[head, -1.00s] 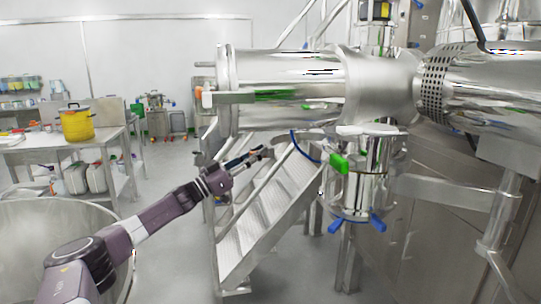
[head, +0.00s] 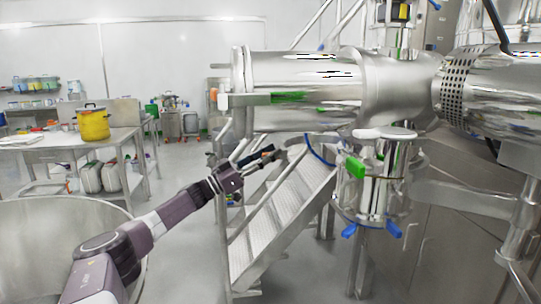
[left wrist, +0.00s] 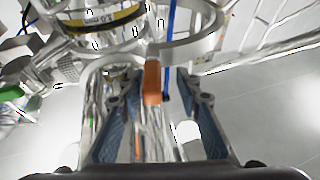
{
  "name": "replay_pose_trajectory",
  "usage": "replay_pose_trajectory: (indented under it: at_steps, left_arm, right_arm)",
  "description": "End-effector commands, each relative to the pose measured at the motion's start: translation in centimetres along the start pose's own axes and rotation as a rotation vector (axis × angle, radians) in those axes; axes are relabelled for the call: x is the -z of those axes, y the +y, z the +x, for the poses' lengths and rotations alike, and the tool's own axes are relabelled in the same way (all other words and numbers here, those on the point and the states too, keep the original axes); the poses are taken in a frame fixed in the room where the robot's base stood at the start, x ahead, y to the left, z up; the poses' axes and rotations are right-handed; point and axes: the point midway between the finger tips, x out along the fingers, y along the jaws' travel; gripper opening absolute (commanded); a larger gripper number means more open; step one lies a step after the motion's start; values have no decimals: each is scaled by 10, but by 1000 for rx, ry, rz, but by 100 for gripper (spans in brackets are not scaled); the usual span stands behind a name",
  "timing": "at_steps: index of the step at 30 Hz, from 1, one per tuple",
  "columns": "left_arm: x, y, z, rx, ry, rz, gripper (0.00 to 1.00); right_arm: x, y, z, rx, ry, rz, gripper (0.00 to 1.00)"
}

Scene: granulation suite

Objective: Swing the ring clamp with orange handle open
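The ring clamp's orange handle (left wrist: 152,82) hangs between the fingers of my left gripper (left wrist: 158,110) in the left wrist view. The fingers stand apart on either side of it, with gaps showing. The metal ring clamp (left wrist: 190,50) curves across the top of that view. In the head view my left gripper (head: 269,156) is below the big steel cylinder, with a small orange patch of the handle (head: 268,149) at its fingertips. The clamp's latch is too small to make out. My right gripper is out of view.
The horizontal steel cylinder (head: 300,88) is just above my left gripper. A metal stair (head: 285,205) stands below it. A valve with a green block (head: 355,167) and blue handles (head: 393,229) is to the right. A table with a yellow pot (head: 93,125) is at left.

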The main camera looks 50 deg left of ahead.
Motion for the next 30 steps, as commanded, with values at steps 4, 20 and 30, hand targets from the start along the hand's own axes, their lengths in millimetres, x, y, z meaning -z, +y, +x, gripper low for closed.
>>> replay_pose_trajectory:
  at_steps: [4,20,30]
  left_arm:
    - [-2,1,0,-3,-2,-1,32]
    - [-4,1,-38,-4,-8,-1,32]
    - [-4,0,-75,-3,-8,-2,32]
  right_arm:
    - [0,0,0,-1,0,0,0]
    - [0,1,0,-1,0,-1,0]
    - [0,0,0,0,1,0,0]
